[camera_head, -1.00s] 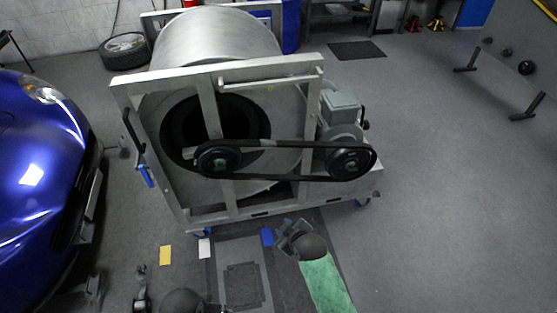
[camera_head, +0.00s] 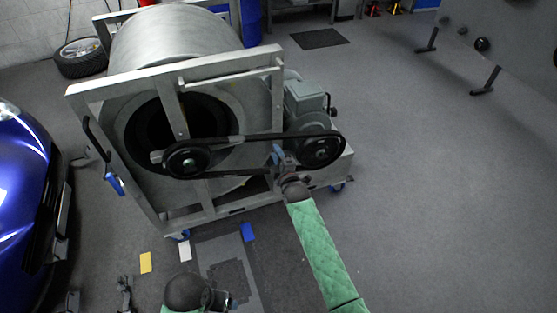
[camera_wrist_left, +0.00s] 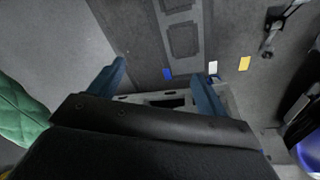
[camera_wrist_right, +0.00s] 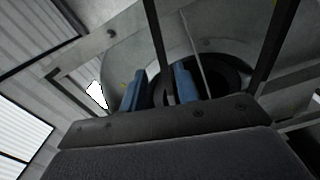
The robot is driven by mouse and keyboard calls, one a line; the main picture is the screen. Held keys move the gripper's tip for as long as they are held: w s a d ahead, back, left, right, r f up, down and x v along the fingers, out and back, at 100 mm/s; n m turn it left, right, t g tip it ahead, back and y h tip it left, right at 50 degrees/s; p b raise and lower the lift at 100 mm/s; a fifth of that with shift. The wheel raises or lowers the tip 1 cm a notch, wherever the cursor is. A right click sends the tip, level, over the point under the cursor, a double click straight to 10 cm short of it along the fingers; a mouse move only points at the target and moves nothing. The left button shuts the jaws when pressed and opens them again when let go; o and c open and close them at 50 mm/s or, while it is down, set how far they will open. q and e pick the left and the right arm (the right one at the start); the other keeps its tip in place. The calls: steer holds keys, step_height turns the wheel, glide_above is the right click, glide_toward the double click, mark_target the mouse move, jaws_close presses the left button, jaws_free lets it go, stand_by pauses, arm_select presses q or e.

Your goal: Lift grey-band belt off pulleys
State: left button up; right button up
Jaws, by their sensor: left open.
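The black belt (camera_head: 240,137) loops around a left pulley (camera_head: 187,161) and a right pulley (camera_head: 320,149) on the front of the drum frame. I cannot make out a grey band on it clearly. My right gripper (camera_head: 277,155) is at the lower belt run, just left of the right pulley. In the right wrist view its blue fingers (camera_wrist_right: 160,82) stand apart, with a dark belt strand (camera_wrist_right: 155,40) passing between them and visible gaps beside it. My left gripper (camera_head: 226,300) is low over the floor, away from the belt; its fingers (camera_wrist_left: 158,80) are wide apart and empty.
The large metal drum (camera_head: 170,45) sits inside a grey frame (camera_head: 235,62) with a grey motor (camera_head: 307,98) beside it. A blue car (camera_head: 25,190) stands at the left.

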mark_target(269, 139)
steer(key=b+x, duration=0.3)
steer(key=x, duration=0.5)
steer(key=shift+f, duration=0.1)
steer(key=shift+w+a+b, duration=0.2)
steer(key=shift+w+b, duration=0.2)
steer(key=shift+w, duration=0.15)
arm_select(q)
steer(key=w+d+f+t+h, duration=0.1)
steer(key=w+d+f, duration=0.1)
steer(key=d+f, duration=0.3)
steer(key=shift+d+f+m+t+h, duration=0.2)
steer(key=shift+d+m+t+h, duration=0.1)
steer(key=shift+m+h, duration=0.1)
arm_select(e)
steer(key=shift+w+a, duration=0.15)
steer(key=shift+w, duration=0.25)
steer(key=c, duration=0.7)
arm_select(q)
steer(key=shift+w+a, duration=0.1)
arm_select(e)
jaws_close()
